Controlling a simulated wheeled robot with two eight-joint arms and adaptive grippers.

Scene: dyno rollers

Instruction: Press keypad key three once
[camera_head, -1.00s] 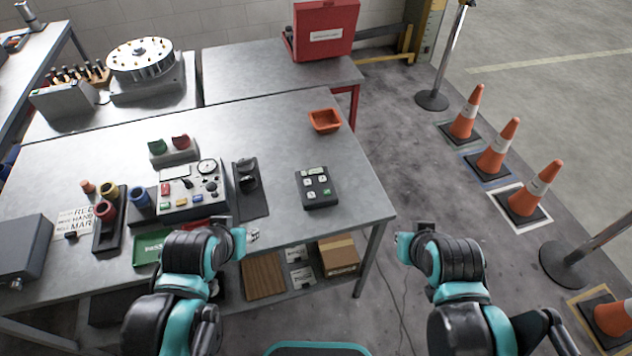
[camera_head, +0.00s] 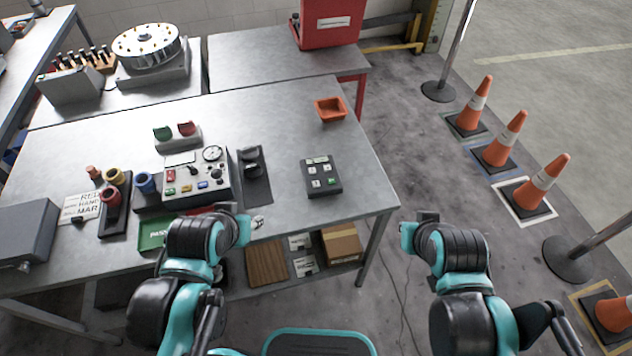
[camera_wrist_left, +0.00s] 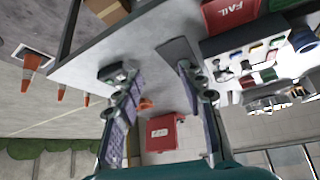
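The keypad (camera_head: 321,176) is a small dark box with several pale keys and one green key. It lies on the metal table near its right side, and its key labels are too small to read. In the left wrist view the keypad (camera_wrist_left: 117,72) shows partly behind one finger. My left gripper (camera_head: 244,228) is at the table's front edge, left of the keypad and nearer to me, apart from it. In its wrist view the left gripper (camera_wrist_left: 163,108) has its fingers spread with nothing between them. My right gripper (camera_head: 408,235) is off the table's right side; its fingers are unclear.
A black stand (camera_head: 253,175) and a control box (camera_head: 195,180) are left of the keypad. An orange tray (camera_head: 330,109) lies behind it. A red case (camera_head: 327,22) is on the back table. Traffic cones (camera_head: 503,140) stand on the floor at right. The table around the keypad is clear.

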